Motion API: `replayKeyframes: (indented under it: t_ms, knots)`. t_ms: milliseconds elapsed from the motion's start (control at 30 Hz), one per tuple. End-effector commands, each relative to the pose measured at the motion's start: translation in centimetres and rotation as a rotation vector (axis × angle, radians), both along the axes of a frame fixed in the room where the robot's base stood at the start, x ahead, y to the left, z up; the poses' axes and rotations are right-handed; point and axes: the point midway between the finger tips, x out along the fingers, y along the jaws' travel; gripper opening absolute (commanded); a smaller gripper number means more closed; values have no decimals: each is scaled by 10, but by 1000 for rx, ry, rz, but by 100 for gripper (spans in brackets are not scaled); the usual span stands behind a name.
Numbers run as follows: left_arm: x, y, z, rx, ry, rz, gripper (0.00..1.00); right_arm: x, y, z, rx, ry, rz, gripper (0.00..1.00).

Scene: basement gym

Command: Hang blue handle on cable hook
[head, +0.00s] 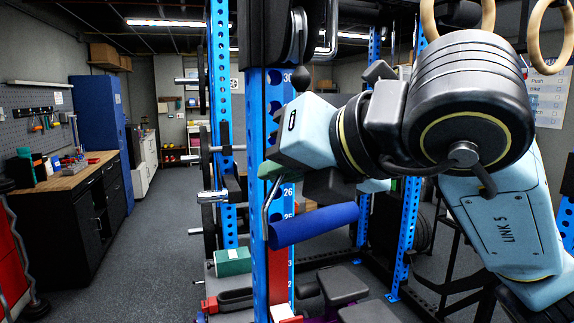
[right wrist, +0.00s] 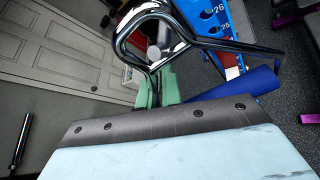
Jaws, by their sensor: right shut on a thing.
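The blue handle (head: 312,224) is a blue cylindrical grip on a bent chrome frame, held in the air beside the blue upright. Its blue grip also shows in the right wrist view (right wrist: 235,84), and its chrome loop (right wrist: 185,40) stands out beyond the fingers. My right gripper (head: 271,172), with green fingertips, is shut on the handle's chrome part. The fingers (right wrist: 158,88) are partly hidden by the wrist housing. I cannot make out the cable hook for certain; a dark round knob (head: 300,78) is above the gripper. My left gripper is out of view.
The blue perforated upright (head: 256,120) stands close to the gripper and handle. Weight plates and bars are on the rack behind. A green block (head: 233,262) lies low beside the upright. A workbench (head: 75,172) is at the left, with clear floor (head: 165,240) between.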

Motion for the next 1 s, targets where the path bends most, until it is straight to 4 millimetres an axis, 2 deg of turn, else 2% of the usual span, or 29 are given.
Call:
replayKeyframes:
  t_ms: [233,467,1000]
  knots:
    - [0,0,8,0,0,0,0,14,5,0,1,-1,0,0]
    - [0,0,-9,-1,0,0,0,24,8,-10,1,-2,-1,0]
    - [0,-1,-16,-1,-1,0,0,27,9,-11,2,-3,1,0]
